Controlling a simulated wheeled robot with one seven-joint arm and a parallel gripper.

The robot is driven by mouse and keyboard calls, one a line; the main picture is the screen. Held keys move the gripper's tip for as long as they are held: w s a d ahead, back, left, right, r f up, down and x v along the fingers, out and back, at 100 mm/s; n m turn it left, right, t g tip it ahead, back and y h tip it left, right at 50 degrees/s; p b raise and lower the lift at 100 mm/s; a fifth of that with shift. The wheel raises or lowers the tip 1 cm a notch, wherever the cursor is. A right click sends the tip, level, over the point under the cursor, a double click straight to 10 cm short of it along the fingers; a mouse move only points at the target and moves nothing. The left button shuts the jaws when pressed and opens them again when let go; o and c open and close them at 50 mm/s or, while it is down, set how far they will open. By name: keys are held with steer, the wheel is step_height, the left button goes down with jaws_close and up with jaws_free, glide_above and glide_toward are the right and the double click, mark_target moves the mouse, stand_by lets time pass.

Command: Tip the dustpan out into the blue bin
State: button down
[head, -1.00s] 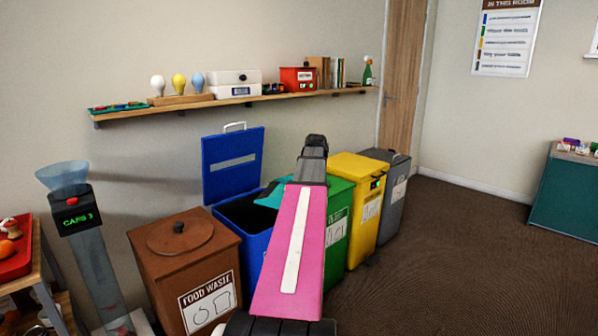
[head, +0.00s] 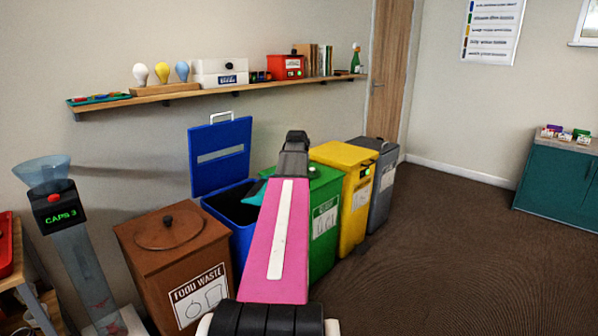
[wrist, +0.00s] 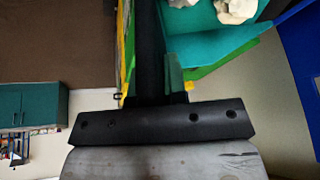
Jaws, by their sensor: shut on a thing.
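The blue bin (head: 243,240) stands against the wall with its lid (head: 220,157) raised and its mouth open. The teal dustpan (head: 254,193) shows only in part behind my arm, by the right side of the bin's opening. In the wrist view the dustpan (wrist: 207,48) holds white crumpled lumps (wrist: 236,9), cut off by the top edge. My gripper (head: 294,142) is shut on the dustpan's handle (wrist: 175,76). A blue surface (wrist: 302,60) shows at the wrist view's right. My arm hides the dustpan's far part and some of the bin.
The brown food waste bin (head: 172,240) stands left of the blue bin, lid on. Green (head: 325,190), yellow (head: 352,205) and grey (head: 383,185) bins stand to the right. A shelf (head: 215,93) with objects runs above. Carpet at the right is clear.

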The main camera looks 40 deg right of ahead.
steer(key=w+a+r+n+g+h, duration=0.2)
steer(key=w+a+r+g+h, duration=0.4)
steer(key=w, duration=0.8)
steer(key=shift+w+a+r+g, duration=0.25)
steer(key=shift+a+r+g, duration=0.85)
steer(key=shift+a+r, duration=0.9)
stand_by(0.8)
stand_by(1.0)
stand_by(0.4)
